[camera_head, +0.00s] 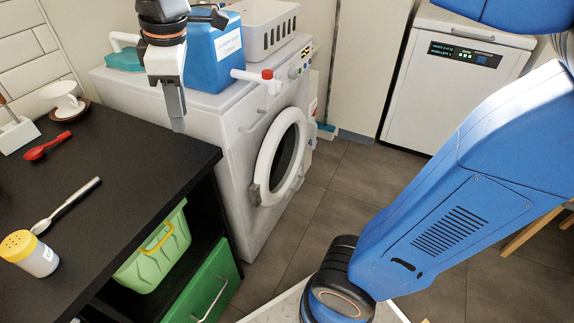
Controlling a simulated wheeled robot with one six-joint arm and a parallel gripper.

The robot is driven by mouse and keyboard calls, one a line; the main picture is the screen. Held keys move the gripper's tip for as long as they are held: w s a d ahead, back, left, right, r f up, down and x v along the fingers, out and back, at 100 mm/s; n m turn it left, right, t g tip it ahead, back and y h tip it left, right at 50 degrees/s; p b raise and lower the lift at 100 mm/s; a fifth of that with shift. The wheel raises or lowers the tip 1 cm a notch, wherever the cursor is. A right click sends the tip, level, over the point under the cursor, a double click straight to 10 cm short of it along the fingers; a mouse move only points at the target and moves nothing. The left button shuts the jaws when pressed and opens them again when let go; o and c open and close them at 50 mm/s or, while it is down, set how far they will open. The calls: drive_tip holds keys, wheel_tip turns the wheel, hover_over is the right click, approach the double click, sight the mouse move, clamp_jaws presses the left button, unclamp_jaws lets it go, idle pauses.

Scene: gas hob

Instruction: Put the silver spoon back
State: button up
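The silver spoon (67,204) lies on the black counter (120,165) in the head view. Its bowl end is near the shaker at the lower left, and its handle points up and to the right. My gripper (177,120) hangs at the top of the view, pointing down, in front of the washing machine in the picture. It is up and to the right of the spoon and clear of it. Its fingers overlap from this side, so their opening and anything thin between them cannot be made out. A white holder (15,134) stands at the counter's left edge, partly cut off.
A yellow-topped shaker (30,254), a red spoon (48,146) and a white cup (63,99) on a brown saucer are on the counter. The washing machine (225,130) carries a blue jug (213,55) and a white basket (262,30). A green bin (155,255) sits below the counter.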

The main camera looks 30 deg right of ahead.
drive_tip(key=s+d+f+m+t, duration=0.1)
drive_tip(key=s+d+f+m, duration=0.5)
drive_tip(key=d, duration=0.3)
drive_tip(key=s+d+f+m+t+h, duration=0.1)
drive_tip(key=s+d+f+m+t, duration=0.1)
drive_tip(key=s+d+f+m, duration=0.5)
drive_tip(key=d+f, duration=0.1)
drive_tip(key=d, duration=0.2)
drive_tip(key=shift+s+d+f+m, duration=0.2)
drive_tip(key=shift+f+m, duration=0.2)
